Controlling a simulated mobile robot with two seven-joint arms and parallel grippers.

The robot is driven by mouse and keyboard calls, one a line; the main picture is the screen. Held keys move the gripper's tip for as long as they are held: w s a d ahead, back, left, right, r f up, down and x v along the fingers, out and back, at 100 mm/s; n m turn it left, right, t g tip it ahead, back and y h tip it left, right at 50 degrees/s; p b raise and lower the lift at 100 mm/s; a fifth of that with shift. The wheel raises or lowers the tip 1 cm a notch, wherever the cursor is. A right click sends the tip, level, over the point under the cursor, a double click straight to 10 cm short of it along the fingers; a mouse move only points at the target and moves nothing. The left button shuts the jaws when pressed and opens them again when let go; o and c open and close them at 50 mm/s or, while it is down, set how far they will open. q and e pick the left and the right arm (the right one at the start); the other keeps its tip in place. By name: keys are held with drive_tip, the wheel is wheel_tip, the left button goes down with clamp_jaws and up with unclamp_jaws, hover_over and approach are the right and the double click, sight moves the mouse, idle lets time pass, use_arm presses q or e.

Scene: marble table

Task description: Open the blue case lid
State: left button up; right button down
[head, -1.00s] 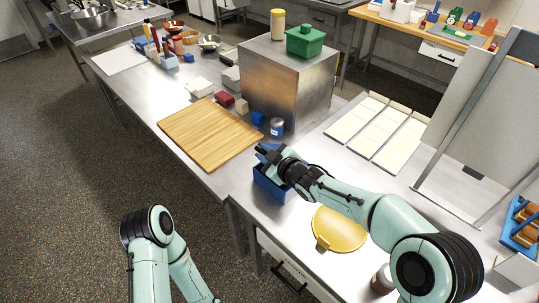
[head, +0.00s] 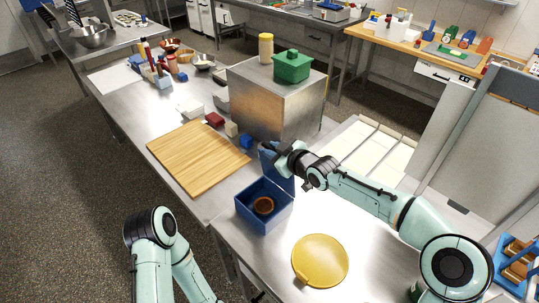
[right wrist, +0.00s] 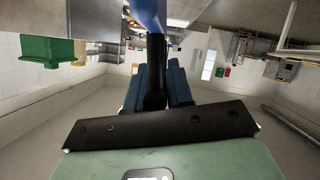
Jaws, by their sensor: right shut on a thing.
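The blue case (head: 250,217) stands on the metal table with its top open. A round brown object (head: 264,205) lies inside it. Its blue lid (head: 285,181) stands raised at the case's far side, partly hidden by my right gripper. My right gripper (head: 272,150) is shut on the upper edge of the lid. In the right wrist view, a blue piece of the lid (right wrist: 148,12) shows at the tip of the dark fingers (right wrist: 155,60). Part of my left arm shows at lower left, but its gripper is out of view.
A yellow round plate (head: 321,260) lies right of the case. A wooden board (head: 198,156) lies to its left. A large metal box (head: 268,102) with a green container (head: 292,66) on top stands behind. Small blocks, including a blue one (head: 246,142), sit beside the box.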

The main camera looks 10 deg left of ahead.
use_arm(q)
drive_tip(key=shift+w+d+r+p, duration=0.3)
drive_tip(key=shift+w+r+p, duration=0.05)
drive_tip(key=shift+r, duration=0.25)
use_arm(e)
drive_tip(key=w+d+m+g+y, duration=0.1)
drive_tip(key=w+d+m, duration=0.2)
drive_tip(key=w+d, duration=0.1)
drive_tip(key=shift+w+f+g, duration=0.2)
drive_tip(key=shift+w+g, duration=0.2)
drive_tip(key=shift+w, duration=0.45)
drive_tip(key=shift+d, duration=0.1)
drive_tip(key=c, duration=1.1)
unclamp_jaws()
